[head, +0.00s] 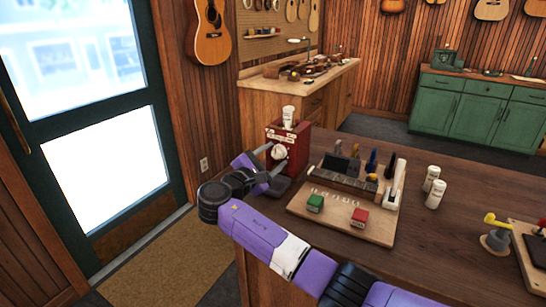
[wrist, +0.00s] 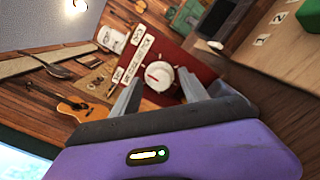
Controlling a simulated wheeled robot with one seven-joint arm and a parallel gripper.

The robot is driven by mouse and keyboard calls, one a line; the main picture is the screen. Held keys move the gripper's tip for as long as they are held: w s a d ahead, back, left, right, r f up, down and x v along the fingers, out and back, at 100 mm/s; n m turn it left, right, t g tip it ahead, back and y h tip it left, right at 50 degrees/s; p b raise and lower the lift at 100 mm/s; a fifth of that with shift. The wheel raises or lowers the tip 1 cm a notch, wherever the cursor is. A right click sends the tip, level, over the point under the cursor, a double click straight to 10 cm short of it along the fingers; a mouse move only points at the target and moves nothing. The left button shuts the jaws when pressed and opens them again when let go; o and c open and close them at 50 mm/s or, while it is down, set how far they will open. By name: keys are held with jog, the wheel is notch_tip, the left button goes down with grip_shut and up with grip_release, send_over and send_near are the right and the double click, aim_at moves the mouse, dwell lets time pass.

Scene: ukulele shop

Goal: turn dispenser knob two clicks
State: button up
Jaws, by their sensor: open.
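The dispenser (head: 288,146) is a dark red box at the left end of the wooden counter, with white label strips and a white cup on top. Its round white knob (head: 278,152) is on the front face. In the wrist view the knob (wrist: 160,76) shows a red pointer mark, with white labels above it. My gripper (head: 265,162) is at the dispenser's front. In the wrist view my gripper (wrist: 158,92) is open, with one finger on each side of the knob. Whether the fingers touch the knob I cannot tell.
A door is at the left. The counter behind the tray has free room.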

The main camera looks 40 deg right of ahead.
grip_shut()
jog(key=shift+f+m+b, duration=0.1)
jog(key=shift+m+b, duration=0.2)
